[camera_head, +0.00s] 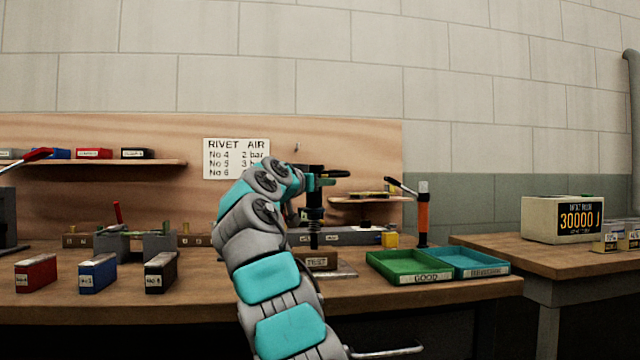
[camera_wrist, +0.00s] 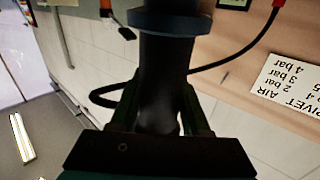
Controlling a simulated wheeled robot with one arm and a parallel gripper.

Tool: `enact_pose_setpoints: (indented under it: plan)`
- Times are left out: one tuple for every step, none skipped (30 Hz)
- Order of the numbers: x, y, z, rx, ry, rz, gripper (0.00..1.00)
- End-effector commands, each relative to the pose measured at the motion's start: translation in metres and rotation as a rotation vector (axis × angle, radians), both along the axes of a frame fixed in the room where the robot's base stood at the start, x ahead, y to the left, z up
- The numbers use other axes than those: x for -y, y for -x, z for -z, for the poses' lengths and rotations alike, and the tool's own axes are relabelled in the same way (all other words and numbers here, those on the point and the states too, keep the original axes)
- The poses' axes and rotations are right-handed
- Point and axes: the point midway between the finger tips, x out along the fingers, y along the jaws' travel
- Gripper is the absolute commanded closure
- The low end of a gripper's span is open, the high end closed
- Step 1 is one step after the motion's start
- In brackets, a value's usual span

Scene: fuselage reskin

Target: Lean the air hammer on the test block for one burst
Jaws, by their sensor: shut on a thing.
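My gripper (camera_head: 312,182) is shut on the air hammer (camera_head: 314,214), a dark tool with a coiled spring near its lower end. The hammer hangs roughly upright over the bench, its tip down. In the wrist view the dark round body of the hammer (camera_wrist: 165,75) sits between my fingers (camera_wrist: 160,105), with a blue-grey collar beyond them. The test block (camera_head: 321,262), a small block labelled TEST, is just below the tip. I cannot tell whether the tip touches it. My forearm hides part of the bench left of the block.
A green GOOD tray (camera_head: 408,264) and a blue tray (camera_head: 468,262) lie to the right, with an orange-handled tool (camera_head: 423,215) behind. Red, blue and black boxes stand at left. A RIVET AIR card (camera_head: 236,158) is on the backboard. A counter display (camera_head: 578,218) reads 30000.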

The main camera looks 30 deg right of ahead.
Motion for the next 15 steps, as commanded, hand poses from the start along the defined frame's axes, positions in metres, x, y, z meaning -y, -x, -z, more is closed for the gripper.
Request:
enact_pose_setpoints:
  plan:
    - [0.0004,-0.0007,0.0019,-0.003,-0.001,0.001,1.00]
    - [0.0004,-0.0007,0.0020,-0.004,-0.002,0.001,1.00]
    - [0.0005,-0.0007,0.0021,-0.004,-0.002,0.001,1.00]
    - [0.0005,-0.0007,0.0022,-0.004,-0.002,0.001,1.00]
    - [0.0005,-0.0007,0.0022,-0.004,-0.002,0.001,1.00]
    - [0.0006,-0.0008,0.0023,-0.004,-0.002,0.001,1.00]
    - [0.0006,-0.0008,0.0025,-0.004,-0.002,0.001,1.00]
    - [0.0006,-0.0009,0.0025,-0.004,-0.002,0.001,1.00]
    - [0.0006,-0.0009,0.0027,-0.005,-0.003,0.001,1.00]
    - [0.0006,-0.0009,0.0027,-0.005,-0.003,0.001,1.00]
    - [0.0007,-0.0010,0.0023,-0.005,-0.003,0.001,1.00]
    - [0.0007,-0.0010,0.0011,-0.005,-0.003,0.001,1.00]
    - [0.0006,-0.0010,-0.0004,-0.005,-0.003,0.001,1.00]
    - [0.0006,-0.0010,-0.0024,-0.005,-0.003,0.001,1.00]
    - [0.0005,-0.0010,-0.0053,-0.003,-0.003,0.000,1.00]
